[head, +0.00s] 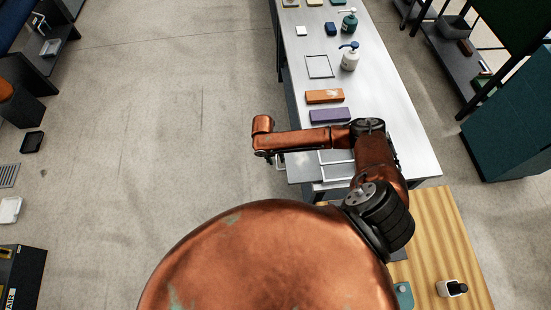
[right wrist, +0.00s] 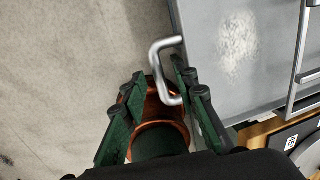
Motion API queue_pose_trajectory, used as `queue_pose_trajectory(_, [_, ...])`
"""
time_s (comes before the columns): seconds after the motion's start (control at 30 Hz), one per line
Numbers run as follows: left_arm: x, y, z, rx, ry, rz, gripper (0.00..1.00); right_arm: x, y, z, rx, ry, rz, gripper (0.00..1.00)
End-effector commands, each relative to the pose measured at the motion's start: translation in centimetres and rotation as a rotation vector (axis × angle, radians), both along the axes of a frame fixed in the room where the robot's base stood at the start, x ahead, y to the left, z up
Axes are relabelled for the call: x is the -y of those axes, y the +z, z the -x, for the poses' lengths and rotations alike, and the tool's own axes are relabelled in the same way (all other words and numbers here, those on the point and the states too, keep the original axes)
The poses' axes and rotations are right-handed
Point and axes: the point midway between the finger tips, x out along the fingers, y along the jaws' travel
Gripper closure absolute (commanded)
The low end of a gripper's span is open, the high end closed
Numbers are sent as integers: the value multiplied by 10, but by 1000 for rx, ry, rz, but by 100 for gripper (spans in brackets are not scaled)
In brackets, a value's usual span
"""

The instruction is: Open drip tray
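The drip tray (head: 302,172) looks like a flat grey panel at the left side of the metal bench, under my right forearm. In the right wrist view its grey surface (right wrist: 232,55) fills the upper right. A silver U-shaped handle (right wrist: 155,58) stands out from its left edge; it also shows in the head view (head: 280,162). My right gripper (right wrist: 158,80) has green fingers spread apart, with part of the handle between them. I see no clear grip on it. In the head view the right gripper is mostly hidden below my copper wrist. My left gripper is not in view.
The metal bench (head: 395,125) carries an orange block (head: 324,96), a purple block (head: 330,116) and pump bottles (head: 349,56). A wooden surface (head: 438,235) lies at lower right. Open concrete floor (head: 170,110) is left of the bench. A teal cabinet (head: 510,125) stands right.

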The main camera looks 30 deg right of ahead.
Motion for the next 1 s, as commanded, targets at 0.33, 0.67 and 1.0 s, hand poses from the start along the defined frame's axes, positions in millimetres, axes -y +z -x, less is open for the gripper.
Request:
queue_pose_trajectory(0.33, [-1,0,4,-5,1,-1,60,-4,29,-3,3,2,-1,73])
queue_pose_trajectory(0.67, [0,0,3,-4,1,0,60,-15,95,-8,2,1,-1,73])
queue_pose_trajectory(1.0, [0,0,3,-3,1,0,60,-19,118,-9,0,0,0,73])
